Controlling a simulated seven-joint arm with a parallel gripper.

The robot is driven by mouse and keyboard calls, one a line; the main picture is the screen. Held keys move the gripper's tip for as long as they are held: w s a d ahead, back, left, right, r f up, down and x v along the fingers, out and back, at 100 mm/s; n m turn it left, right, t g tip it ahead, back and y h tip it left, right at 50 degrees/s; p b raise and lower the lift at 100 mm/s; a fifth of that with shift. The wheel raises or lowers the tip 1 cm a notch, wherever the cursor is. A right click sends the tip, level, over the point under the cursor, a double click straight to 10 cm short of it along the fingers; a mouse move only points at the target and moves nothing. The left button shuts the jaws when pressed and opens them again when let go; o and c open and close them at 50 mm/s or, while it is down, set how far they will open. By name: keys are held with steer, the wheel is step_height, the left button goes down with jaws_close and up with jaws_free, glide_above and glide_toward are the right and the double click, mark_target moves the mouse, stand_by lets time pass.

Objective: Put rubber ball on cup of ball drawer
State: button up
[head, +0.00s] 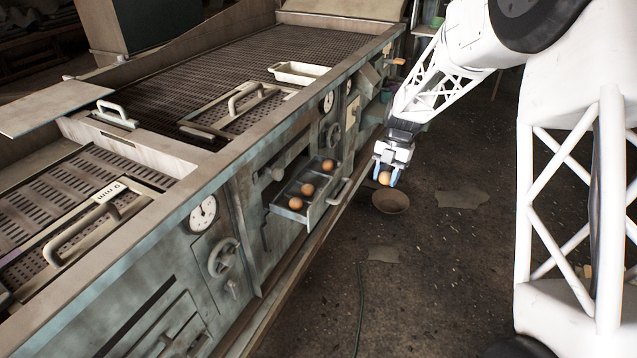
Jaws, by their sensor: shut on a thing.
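My gripper (386,179) hangs at the end of my white arm, to the right of the machine's front. The open ball drawer (316,211) sticks out of the machine's front, left of and a little below my gripper. Several similar balls sit in a row in it, such as the near one (295,203), the middle one (308,190) and the far one (328,165). The drawer's cups are too small to make out.
The dark floor (430,270) right of the drawer is mostly free.

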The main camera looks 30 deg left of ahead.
steer(key=shift+s+a+r+n, duration=0.3)
steer(key=shift+s+a+n, duration=0.15)
steer(key=shift+a+n, duration=0.15)
steer(key=shift+a, duration=0.1)
glide_above(316, 184)
steer(key=w, duration=0.1)
steer(key=shift+d+f, duration=0.15)
steer(key=shift+f, duration=0.5)
steer(key=shift+d+f, duration=0.15)
steer(key=shift+f, duration=0.75)
steer(key=shift+f, duration=1.65)
steer(key=shift+a+f, duration=0.2)
steer(key=shift+f, duration=0.15)
